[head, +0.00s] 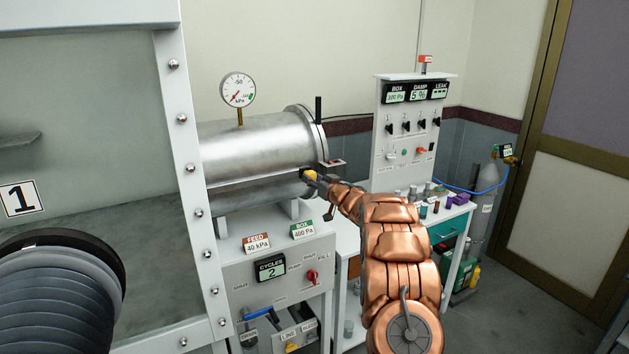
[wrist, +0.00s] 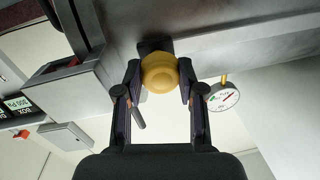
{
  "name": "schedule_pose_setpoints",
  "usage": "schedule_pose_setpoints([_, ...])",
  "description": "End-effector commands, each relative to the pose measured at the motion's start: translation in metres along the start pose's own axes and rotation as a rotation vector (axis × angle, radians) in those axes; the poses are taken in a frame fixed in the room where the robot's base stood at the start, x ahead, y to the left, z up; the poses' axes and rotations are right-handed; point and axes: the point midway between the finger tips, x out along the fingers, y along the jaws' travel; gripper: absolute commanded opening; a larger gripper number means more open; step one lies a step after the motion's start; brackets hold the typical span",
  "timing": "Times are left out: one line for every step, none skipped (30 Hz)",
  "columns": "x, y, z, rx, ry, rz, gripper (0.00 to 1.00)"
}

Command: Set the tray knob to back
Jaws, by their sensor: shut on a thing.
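The tray knob is a round yellow knob (wrist: 160,73) on a dark mount at the side of the steel cylinder chamber (wrist: 240,48). In the wrist view my gripper (wrist: 160,78) has one finger on each side of the knob and is shut on it. In the head view my copper arm reaches to the chamber's lower side, and my gripper (head: 318,178) is at the yellow knob (head: 309,174). The knob's far side and its mount are mostly hidden in the head view.
A pressure gauge (head: 238,90) stands on top of the chamber. A panel with a red knob (head: 312,277) and a cycles display (head: 270,268) lies below. A switch panel (head: 410,130) stands to the right, with a bench of small items and a gas cylinder (head: 487,205) beyond.

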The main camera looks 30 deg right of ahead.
Motion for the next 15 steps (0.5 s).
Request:
schedule_pose_setpoints([-0.0013,0.0035,-0.0043,0.0,0.007,0.007,0.0])
schedule_pose_setpoints([-0.0014,0.0036,-0.0043,0.0,0.006,0.007,0.41])
schedule_pose_setpoints([-0.0015,0.0038,-0.0042,0.0,0.006,0.007,0.46])
schedule_pose_setpoints([-0.0014,0.0037,-0.004,0.0,0.006,0.007,0.49])
schedule_pose_setpoints([-0.0014,0.0037,-0.0038,0.0,0.006,0.007,0.52])
schedule_pose_setpoints([-0.0014,0.0035,-0.0035,0.0,0.005,0.007,0.56])
schedule_pose_setpoints([-0.0013,0.0034,-0.0035,0.0,0.005,0.006,0.59])
schedule_pose_setpoints([-0.0012,0.0032,-0.0032,0.0,0.005,0.006,0.62])
schedule_pose_setpoints([-0.0012,0.003,-0.0029,0.0,0.004,0.006,0.63])
schedule_pose_setpoints([-0.0011,0.0028,-0.0027,0.0,0.004,0.006,0.63])
schedule_pose_setpoints([-0.0011,0.0027,-0.0026,0.0,0.004,0.005,0.63])
schedule_pose_setpoints([-0.001,0.0026,-0.0024,0.0,0.004,0.005,0.63])
schedule_pose_setpoints([-0.001,0.0025,-0.0023,0.0,0.004,0.005,0.63])
schedule_pose_setpoints([-0.001,0.0024,-0.0022,0.0,0.003,0.005,0.63])
schedule_pose_setpoints([-0.0009,0.0024,-0.002,0.0,0.003,0.005,0.63])
